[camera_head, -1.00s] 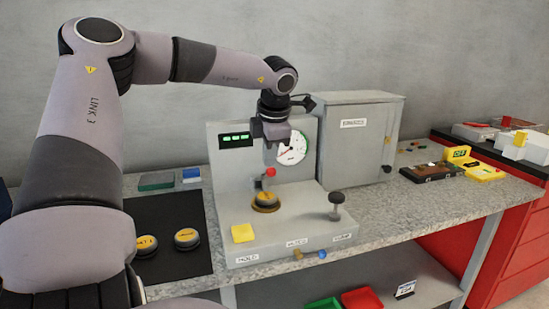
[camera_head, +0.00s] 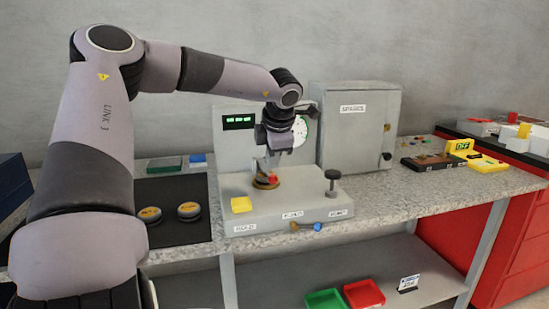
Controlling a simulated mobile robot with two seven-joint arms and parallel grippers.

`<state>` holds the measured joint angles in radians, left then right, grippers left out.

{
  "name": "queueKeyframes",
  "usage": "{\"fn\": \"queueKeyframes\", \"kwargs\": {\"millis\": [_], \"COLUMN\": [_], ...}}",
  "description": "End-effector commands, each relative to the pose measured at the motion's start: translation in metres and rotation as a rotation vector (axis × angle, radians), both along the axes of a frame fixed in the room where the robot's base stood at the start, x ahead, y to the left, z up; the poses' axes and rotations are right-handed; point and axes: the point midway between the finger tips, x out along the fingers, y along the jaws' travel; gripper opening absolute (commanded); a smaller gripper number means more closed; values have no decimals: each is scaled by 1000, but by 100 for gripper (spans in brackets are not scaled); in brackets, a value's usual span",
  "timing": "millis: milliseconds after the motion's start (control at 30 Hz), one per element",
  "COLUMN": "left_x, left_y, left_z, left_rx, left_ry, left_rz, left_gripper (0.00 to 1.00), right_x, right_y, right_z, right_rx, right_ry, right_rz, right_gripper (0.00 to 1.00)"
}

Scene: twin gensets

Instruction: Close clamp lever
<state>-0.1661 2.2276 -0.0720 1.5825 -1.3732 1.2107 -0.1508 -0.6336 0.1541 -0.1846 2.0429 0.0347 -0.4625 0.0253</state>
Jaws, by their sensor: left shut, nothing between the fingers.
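The test fixture (camera_head: 295,207) is a light grey block with an upright back panel, standing on the bench. The clamp lever's red knob (camera_head: 272,178) shows at the fixture's middle, low over a round yellow-and-dark part (camera_head: 262,185) seated there. My left gripper (camera_head: 268,172) points down, shut and empty, right at the red knob; I cannot tell whether it touches it. The fingers and knob partly hide the round part and the rest of the lever. My right gripper is not in view.
A dark knob on a post (camera_head: 332,182) stands right of the clamp, and a yellow block (camera_head: 241,204) at front left. A grey cabinet (camera_head: 355,135) stands behind right. Two round parts (camera_head: 189,211) lie on a black mat (camera_head: 172,235) at left.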

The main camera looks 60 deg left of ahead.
Motion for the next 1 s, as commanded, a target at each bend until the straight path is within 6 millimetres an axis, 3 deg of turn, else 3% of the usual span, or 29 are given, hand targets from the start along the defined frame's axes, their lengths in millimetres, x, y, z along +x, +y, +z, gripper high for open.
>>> {"fn": "queueKeyframes", "kwargs": {"millis": [400,1000], "left_x": [-1,-3], "left_y": [-2,-3], "left_z": [-27,-34], "left_rx": [-1,-8], "left_ry": [0,9], "left_rz": [-1,1], "left_gripper": [0,0], "right_x": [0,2], "right_y": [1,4], "right_z": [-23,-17], "right_rx": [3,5], "right_ry": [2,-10], "right_rz": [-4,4], "right_gripper": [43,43]}}
